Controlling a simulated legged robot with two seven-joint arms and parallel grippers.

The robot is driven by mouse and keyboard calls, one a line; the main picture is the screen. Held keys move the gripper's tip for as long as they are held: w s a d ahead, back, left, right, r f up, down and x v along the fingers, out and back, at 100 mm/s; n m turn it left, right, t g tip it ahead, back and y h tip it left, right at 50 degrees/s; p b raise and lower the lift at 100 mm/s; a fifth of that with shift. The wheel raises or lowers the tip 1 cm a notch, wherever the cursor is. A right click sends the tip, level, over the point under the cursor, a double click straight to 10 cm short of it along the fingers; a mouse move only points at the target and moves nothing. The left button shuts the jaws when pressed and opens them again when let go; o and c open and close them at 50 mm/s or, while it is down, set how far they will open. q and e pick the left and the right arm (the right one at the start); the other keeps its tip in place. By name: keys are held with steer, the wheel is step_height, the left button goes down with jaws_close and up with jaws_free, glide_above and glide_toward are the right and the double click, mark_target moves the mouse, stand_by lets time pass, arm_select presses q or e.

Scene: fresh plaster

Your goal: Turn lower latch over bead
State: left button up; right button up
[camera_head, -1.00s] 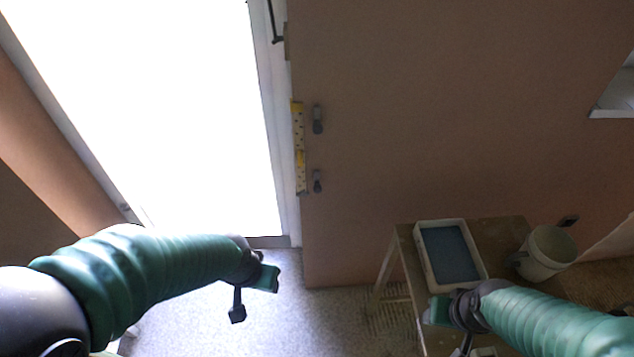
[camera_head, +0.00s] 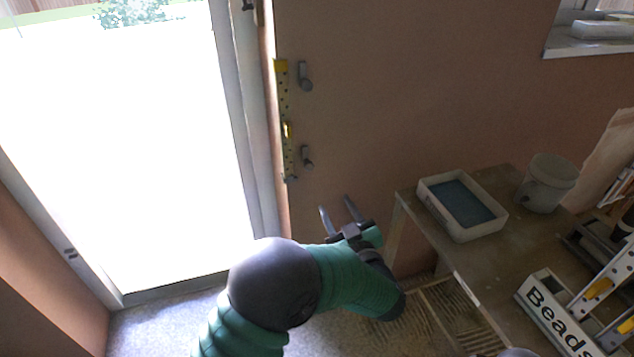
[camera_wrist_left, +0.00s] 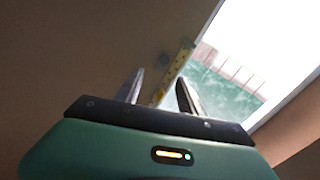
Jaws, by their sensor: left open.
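The bead (camera_head: 284,105), a narrow yellow strip with dark holes, stands upright along the wall's edge beside the glass door. The lower latch (camera_head: 307,156), small and grey, hangs on the wall just right of the bead's lower part and points down, apart from the strip. The upper latch (camera_head: 305,77) hangs the same way higher up. My left gripper (camera_head: 336,204) is open and empty, below and right of the lower latch, with fingers pointing up. My right gripper is out of view.
A wooden table (camera_head: 440,245) stands at the right. It holds a white tray (camera_head: 433,207) with blue inside, a bucket (camera_head: 547,183) and a box lettered "Beads" (camera_head: 548,325). The wall around the latches is clear. The glass door (camera_head: 130,170) is at the left.

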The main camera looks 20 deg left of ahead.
mark_target(311, 169)
arm_select(q)
steer(key=b+x, duration=0.1)
steer(key=x, duration=0.4)
steer(key=a+x, duration=0.1)
steer(key=x, duration=0.4)
steer(key=s+b+x, duration=0.1)
steer(key=x, duration=0.4)
steer(key=shift+w+a+f+b, duration=0.1)
steer(key=shift+a+f+b, duration=0.1)
steer(key=shift+a+b, duration=0.15)
steer(key=shift+w+d+r, duration=0.2)
steer(key=shift+w+r, duration=0.05)
steer(key=shift+w, duration=0.35)
steer(key=shift+a, duration=0.4)
steer(key=shift+c, duration=0.3)
steer(key=shift+a+f, duration=0.1)
steer(key=shift+a, duration=0.05)
steer(key=shift+c, duration=2.3)
steer(key=shift+d, duration=0.3)
jaws_close()
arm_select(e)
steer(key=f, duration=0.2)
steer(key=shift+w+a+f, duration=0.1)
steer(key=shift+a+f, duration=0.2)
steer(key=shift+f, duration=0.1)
